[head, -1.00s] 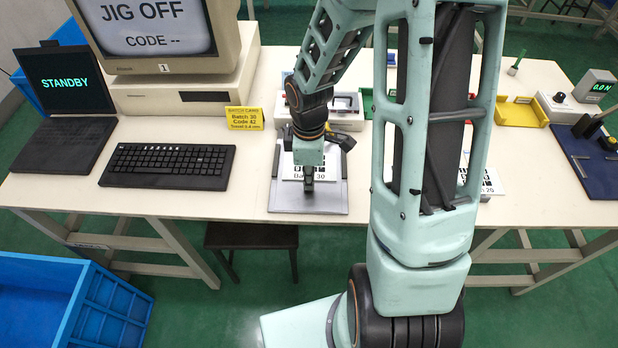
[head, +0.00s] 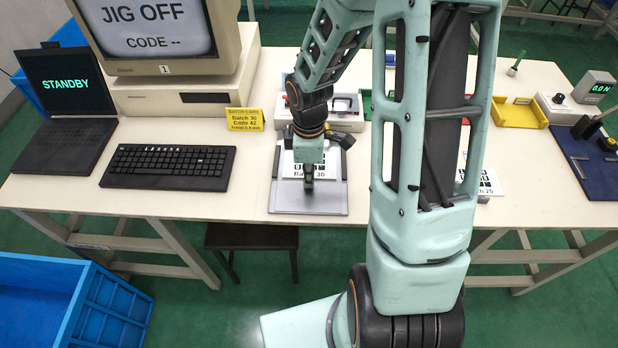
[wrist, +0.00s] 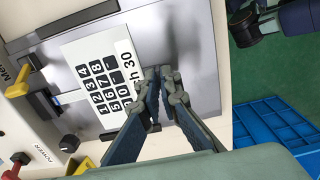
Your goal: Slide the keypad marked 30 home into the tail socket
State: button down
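The white keypad marked 30 (wrist: 95,75) lies flat on a grey plate (wrist: 196,60), its black keys and "30" clear in the wrist view. In the head view the keypad (head: 290,171) is partly hidden by my gripper. Its pale tail (wrist: 70,97) points left in the wrist view to a dark socket (wrist: 40,106); how far in the tail sits is unclear. My gripper (wrist: 160,74) is down at the keypad's near edge, fingertips nearly together, pointing at the plate. I see no keypad part clearly between them. In the head view the gripper (head: 308,180) is over the plate.
A keyboard (head: 170,165) and a yellow batch card (head: 244,119) stand left of the plate. The monitor (head: 155,25) reads JIG OFF; the laptop (head: 65,85) reads STANDBY. Another keypad (head: 487,184) lies to the right, behind my arm. The plate's near part is clear.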

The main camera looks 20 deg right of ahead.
jog(key=shift+w+d, duration=0.25)
jog(key=shift+w, duration=0.45)
jog(key=c, duration=2.1)
grip_release()
jog(key=shift+w+r, duration=0.1)
notch_tip(320, 180, up, 12)
jog(key=shift+f, duration=0.1)
